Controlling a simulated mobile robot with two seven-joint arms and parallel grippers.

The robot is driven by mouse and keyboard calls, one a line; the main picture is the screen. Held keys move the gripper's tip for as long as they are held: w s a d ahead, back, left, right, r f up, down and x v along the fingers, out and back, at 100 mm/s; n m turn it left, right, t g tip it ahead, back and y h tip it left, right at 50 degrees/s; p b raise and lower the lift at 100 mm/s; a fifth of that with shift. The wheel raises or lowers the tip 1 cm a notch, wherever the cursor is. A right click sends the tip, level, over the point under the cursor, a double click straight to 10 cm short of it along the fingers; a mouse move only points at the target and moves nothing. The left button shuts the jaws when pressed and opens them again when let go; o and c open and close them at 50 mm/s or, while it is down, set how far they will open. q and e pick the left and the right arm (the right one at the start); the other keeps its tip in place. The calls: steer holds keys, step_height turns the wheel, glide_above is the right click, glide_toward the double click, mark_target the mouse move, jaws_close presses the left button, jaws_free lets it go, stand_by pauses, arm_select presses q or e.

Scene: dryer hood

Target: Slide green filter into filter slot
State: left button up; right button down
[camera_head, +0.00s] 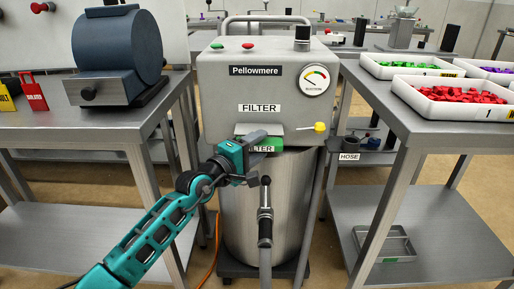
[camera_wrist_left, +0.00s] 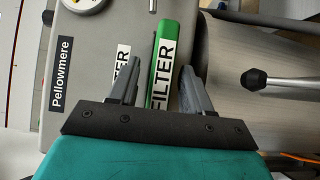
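The green filter (camera_head: 270,145), with a white FILTER label, is at the front of the grey Pellowmere machine (camera_head: 225,105), below a grey flap (camera_head: 245,128) and the machine's FILTER label (camera_head: 260,108). The slot opening is hidden, so I cannot tell how far in the filter sits. My left gripper (camera_head: 262,146) is at the filter. In the left wrist view, its fingers (camera_wrist_left: 160,85) stand on either side of the green filter (camera_wrist_left: 164,48), with a visible gap on the left side; the gripper looks open. My right gripper is not in view.
A rod with a black knob (camera_head: 265,182) stands just in front of the machine, close to my left gripper. A yellow-tipped pin (camera_head: 319,128) sticks out at right. Tables flank the machine; the left one carries a blue drum (camera_head: 117,42), the right one trays (camera_head: 415,66).

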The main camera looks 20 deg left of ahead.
arm_select(q)
steer(key=shift+o, duration=0.6)
steer(key=shift+s+a+p, duration=0.25)
steer(key=shift+s+p, duration=0.05)
steer(key=shift+s, duration=0.3)
steer(key=p+v, duration=0.1)
steer(key=v, duration=1)
steer(key=shift+s+p, duration=0.3)
steer(key=shift+p, duration=0.1)
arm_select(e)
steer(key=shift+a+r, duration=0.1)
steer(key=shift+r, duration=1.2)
arm_select(q)
steer(key=shift+f, duration=0.1)
